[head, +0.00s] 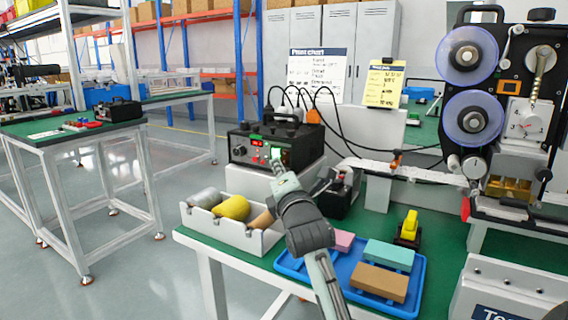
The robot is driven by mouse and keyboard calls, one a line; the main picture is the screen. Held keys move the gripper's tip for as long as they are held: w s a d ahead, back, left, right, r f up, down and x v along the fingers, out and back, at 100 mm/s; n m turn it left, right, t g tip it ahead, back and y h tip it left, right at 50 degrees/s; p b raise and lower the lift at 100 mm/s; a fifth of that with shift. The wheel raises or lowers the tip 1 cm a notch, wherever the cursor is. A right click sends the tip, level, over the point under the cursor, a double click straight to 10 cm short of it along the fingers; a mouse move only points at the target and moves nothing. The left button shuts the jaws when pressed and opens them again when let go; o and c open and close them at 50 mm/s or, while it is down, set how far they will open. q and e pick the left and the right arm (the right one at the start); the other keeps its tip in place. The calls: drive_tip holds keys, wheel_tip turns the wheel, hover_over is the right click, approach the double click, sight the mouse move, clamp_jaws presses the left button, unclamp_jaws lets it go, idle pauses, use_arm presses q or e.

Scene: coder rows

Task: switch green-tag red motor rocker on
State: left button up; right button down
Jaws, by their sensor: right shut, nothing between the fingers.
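A black control box (300,146) stands on a pale stand at the back of the green-topped table. Its front has knobs at the left, and small red and green marks (256,143) near the middle. I cannot tell whether the tips touch the box. The red motor rocker and its green tag are too small, or hidden behind the gripper, to make out clearly. My left gripper is not in view.
A white bin (232,236) with several rolls stands left of my arm. A blue tray (404,305) with coloured blocks lies to the right. A black tape holder (345,192) and the reel machine (499,90) stand further right. Black cables hang behind the box.

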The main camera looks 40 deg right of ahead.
idle(0.5)
drive_tip(key=shift+w+d+f+p, duration=0.1)
drive_tip(key=shift+w+d+p, duration=0.05)
drive_tip(key=shift+d+p, duration=0.25)
drive_tip(key=shift+w+d, duration=0.1)
drive_tip(key=shift+d, duration=0.2)
idle(0.6)
drive_tip(key=shift+a, duration=0.1)
drive_tip(key=shift+a+p, duration=0.35)
drive_tip(key=shift+p, duration=0.1)
drive_tip(key=shift+s+a, duration=0.3)
